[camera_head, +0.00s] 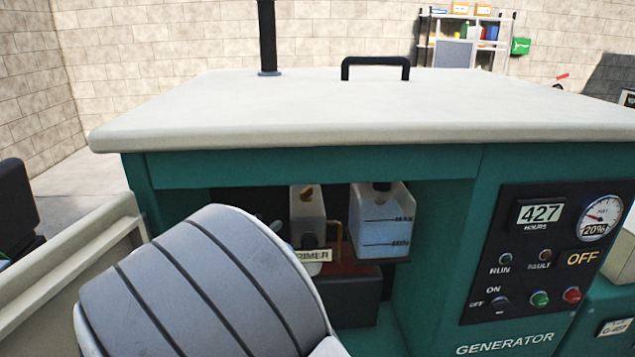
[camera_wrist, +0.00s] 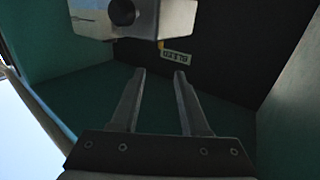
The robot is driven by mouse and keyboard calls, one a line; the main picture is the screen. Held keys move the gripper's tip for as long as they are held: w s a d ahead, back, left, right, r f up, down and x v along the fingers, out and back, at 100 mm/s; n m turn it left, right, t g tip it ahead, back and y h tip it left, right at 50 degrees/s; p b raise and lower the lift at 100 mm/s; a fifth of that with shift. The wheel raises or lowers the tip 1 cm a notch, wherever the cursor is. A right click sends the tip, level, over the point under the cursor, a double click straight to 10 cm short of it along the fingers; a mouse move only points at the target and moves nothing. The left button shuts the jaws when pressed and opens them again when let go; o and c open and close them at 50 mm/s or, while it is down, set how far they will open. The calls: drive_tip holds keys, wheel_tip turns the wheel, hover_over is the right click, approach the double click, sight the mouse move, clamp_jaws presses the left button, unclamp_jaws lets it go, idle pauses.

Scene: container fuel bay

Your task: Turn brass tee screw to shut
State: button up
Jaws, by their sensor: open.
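The brass tee screw is not clearly seen in either view. In the wrist view a small yellow-brass piece (camera_wrist: 161,44) shows just above a small label (camera_wrist: 176,57) that appears to read BLEED. It may be part of the screw, but I cannot tell. My gripper (camera_wrist: 160,75) is open and empty, its two fingers apart below the label and pointing into the bay. A pale block (camera_wrist: 170,20) with a dark round knob (camera_wrist: 122,12) is ahead of the fingertips. In the head view my grey arm covers the lower left of the bay and hides my gripper.
The green generator (camera_head: 435,240) has an open bay under a pale overhanging lid (camera_head: 350,110). The control panel (camera_head: 545,250) is at right. Bay walls enclose my gripper closely.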

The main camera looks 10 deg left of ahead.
sight(301, 194)
drive_tip(key=b+x, duration=0.3)
drive_tip(key=x, duration=1.4)
drive_tip(key=shift+w, duration=0.4)
drive_tip(key=shift+c, duration=0.3)
clamp_jaws()
